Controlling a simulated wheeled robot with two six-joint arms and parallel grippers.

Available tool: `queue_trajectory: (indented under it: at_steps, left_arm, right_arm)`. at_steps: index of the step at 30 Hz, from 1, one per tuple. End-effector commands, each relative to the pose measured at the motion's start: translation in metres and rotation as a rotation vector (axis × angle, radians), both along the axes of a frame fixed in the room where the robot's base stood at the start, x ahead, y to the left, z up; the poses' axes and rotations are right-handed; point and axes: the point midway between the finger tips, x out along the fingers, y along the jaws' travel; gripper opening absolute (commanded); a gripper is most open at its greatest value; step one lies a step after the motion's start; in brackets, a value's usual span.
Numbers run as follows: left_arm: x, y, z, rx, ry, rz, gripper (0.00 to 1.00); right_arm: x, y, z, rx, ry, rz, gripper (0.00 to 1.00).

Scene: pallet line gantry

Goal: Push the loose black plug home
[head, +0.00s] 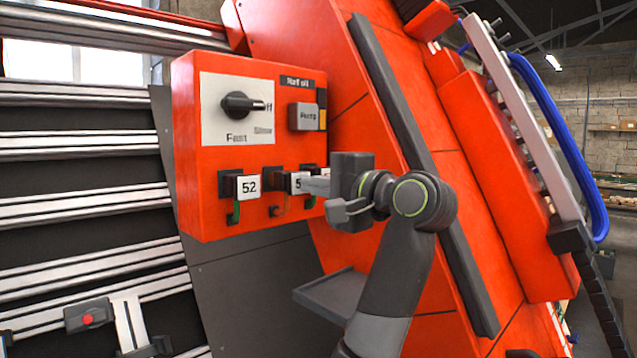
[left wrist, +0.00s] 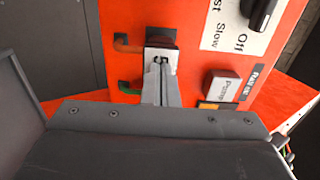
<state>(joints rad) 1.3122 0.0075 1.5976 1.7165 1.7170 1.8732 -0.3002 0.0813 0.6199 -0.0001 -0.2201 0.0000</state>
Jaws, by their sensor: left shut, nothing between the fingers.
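A row of black plugs with white number labels sits low on the orange control box (head: 205,225). The left plug (head: 241,187), marked 52, has a green lead below it. The middle plug (head: 288,182) has an orange lead, and its label is partly covered. A third plug at the right is mostly hidden behind my gripper. My left gripper (head: 306,184) is shut and empty, its fingertips at the middle plug's label. In the left wrist view the shut fingers (left wrist: 161,72) overlap the middle plug's white face (left wrist: 152,54); I cannot tell whether they touch. Which plug is loose is unclear.
Above the plugs are a black rotary knob (head: 238,105) and a grey Pump button (head: 304,117). A dark shelf (head: 320,292) juts out below. Metal rails (head: 80,200) fill the left side. A dark bar (head: 400,110) runs down the sloping orange panel.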

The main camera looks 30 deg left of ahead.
Motion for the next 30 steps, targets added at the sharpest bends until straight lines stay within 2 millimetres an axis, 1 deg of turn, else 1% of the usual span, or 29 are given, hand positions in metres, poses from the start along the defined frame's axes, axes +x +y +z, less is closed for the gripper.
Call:
queue_trajectory:
  at_steps: [5,11,13,23,26,30]
  left_arm:
    - [0.001,0.003,0.000,0.001,0.000,0.001,0.00]
    - [0.008,0.024,0.001,0.002,-0.001,0.004,0.00]
    - [0.009,0.028,0.000,0.001,-0.001,0.002,0.00]
    - [0.009,0.027,0.000,0.002,-0.001,0.001,0.00]
    - [0.006,0.024,0.000,0.002,-0.002,0.001,0.00]
    - [-0.005,0.011,-0.001,0.002,-0.004,0.001,0.00]
  right_arm:
    - [0.001,0.000,0.000,0.000,-0.001,0.000,0.36]
    - [0.001,0.000,0.000,0.000,-0.001,0.000,0.36]
    - [0.001,0.000,0.000,0.001,-0.002,0.000,0.36]
    - [0.001,0.001,-0.001,0.001,-0.002,0.000,0.36]
    - [0.001,0.001,-0.003,0.001,-0.001,0.000,0.36]
    - [0.001,0.002,-0.011,0.003,-0.001,-0.001,0.36]
